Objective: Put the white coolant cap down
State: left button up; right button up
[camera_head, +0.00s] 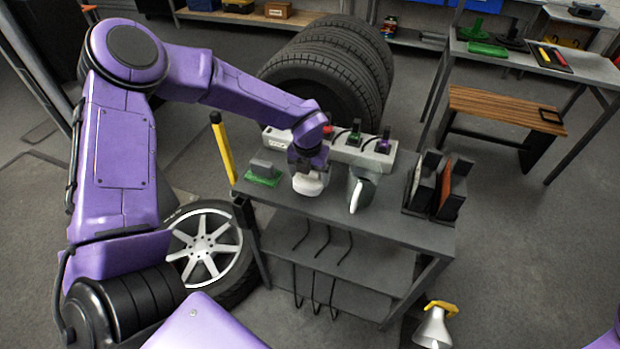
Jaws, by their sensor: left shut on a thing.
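My left arm reaches over the grey workbench (395,225) from the left. My left gripper (309,172) points down above the front left part of the bench top. It is shut on the white coolant cap (310,185), a small rounded white piece just below the fingers. The fingers are small and partly hidden by the wrist. I cannot tell whether the cap touches the bench top or hangs just above it. My right gripper is not in view.
A grey-white power strip (350,153) with plugged-in chargers runs behind the cap. A green-based block (263,172) is left of it, a grey-and-white tool (361,188) right of it. Dark upright holders (437,185) stand at the bench's right. A yellow post (222,148) rises at the left.

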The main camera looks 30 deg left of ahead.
aim_at(310, 180)
pick_arm(q)
notch_tip(310, 180, down, 3)
jog(key=shift+w+a+r+p, duration=0.1)
jog(key=shift+r+p, duration=0.05)
jog(key=shift+p, duration=0.45)
jog(key=shift+f, duration=0.4)
jog(key=shift+f, duration=0.1)
jog(key=o, duration=0.9)
jog(key=shift+r, duration=0.35)
jog(key=r, duration=0.3)
jog(key=s+r+b, duration=0.1)
jog(key=r, duration=0.3)
jog(key=r+b, duration=0.1)
jog(key=r, duration=0.3)
jog(key=shift+s+d+r, duration=0.2)
jog(key=shift+r, duration=0.05)
